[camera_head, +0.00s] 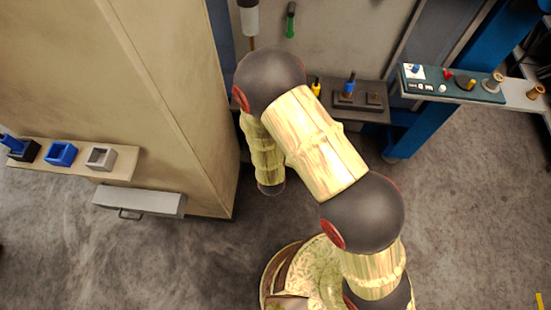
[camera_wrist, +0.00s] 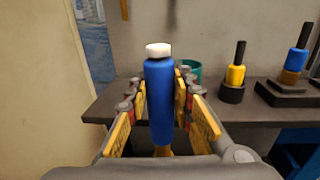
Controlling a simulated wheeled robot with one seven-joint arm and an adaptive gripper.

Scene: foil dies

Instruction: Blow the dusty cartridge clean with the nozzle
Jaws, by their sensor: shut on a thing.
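My gripper (camera_wrist: 160,100) shows in the wrist view with its yellow-sided fingers on both sides of an upright blue cylinder (camera_wrist: 160,105) with a white cap (camera_wrist: 158,50). It is shut on this cylinder. Whether the cylinder is the cartridge or the nozzle, I cannot tell, and no dust shows clearly. On the grey shelf (camera_wrist: 105,104) behind stand a yellow piece with a black stem (camera_wrist: 235,74) in a dark holder and a blue piece with a black stem (camera_wrist: 298,62) on a dark stepped stand. In the head view my arm hides the gripper.
A teal cup (camera_wrist: 193,69) stands partly hidden behind the gripper. In the head view, a tan cabinet (camera_head: 165,80) is to the left with bins on a ledge (camera_head: 120,172). A board with small parts (camera_head: 455,92) is at right. A green-handled tool (camera_head: 290,22) hangs at the back.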

